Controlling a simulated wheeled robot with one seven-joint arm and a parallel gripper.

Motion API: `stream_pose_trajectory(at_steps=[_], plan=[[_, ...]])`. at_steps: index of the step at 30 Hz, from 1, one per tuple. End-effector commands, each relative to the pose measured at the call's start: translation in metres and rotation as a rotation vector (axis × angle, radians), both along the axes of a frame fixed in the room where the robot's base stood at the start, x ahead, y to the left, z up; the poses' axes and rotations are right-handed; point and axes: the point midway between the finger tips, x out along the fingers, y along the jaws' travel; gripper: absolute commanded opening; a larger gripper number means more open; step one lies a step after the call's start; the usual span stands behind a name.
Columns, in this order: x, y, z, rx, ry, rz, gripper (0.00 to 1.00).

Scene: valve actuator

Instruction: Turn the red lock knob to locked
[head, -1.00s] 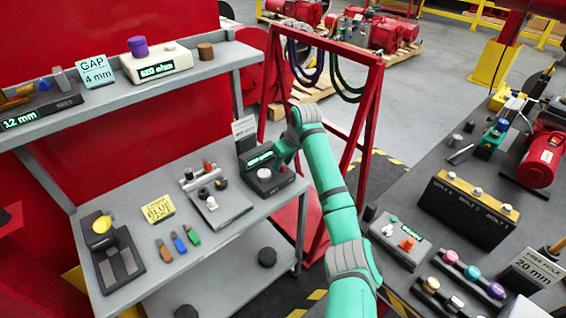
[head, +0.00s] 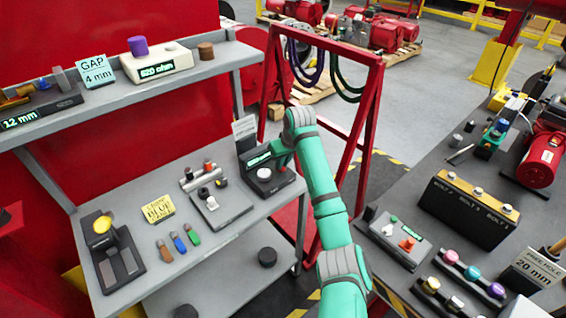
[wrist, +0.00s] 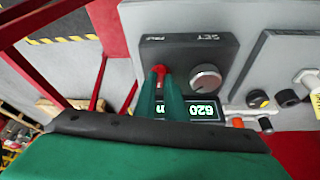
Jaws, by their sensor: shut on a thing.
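The red lock knob (wrist: 160,70) sits on a black box (wrist: 150,46) in the wrist view, beside a round silver knob (wrist: 205,78). My gripper (wrist: 160,82) reaches in from below, its two green fingers shut on the red knob from either side. The fingers hide part of the knob, and I cannot tell which way it points. A lit display (wrist: 203,109) on the box shows digits beginning 620, partly covered by a finger. In the head view the box (head: 270,186) stands at the right end of the grey bench, with my arm reaching it from the right.
A plate with small knobs (head: 222,208) stands left of the box on the bench (head: 215,240). A white card (head: 244,128) stands behind the box. A red frame (head: 366,130) with hanging cables rises close behind my arm. The dark table on the right holds other devices.

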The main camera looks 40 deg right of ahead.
Motion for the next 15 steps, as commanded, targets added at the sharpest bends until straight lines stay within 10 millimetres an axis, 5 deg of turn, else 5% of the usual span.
stream_pose_trajectory(at_steps=[15], plan=[[0.0029,0.0073,-0.0004,0.001,0.001,-0.478,0.0]])
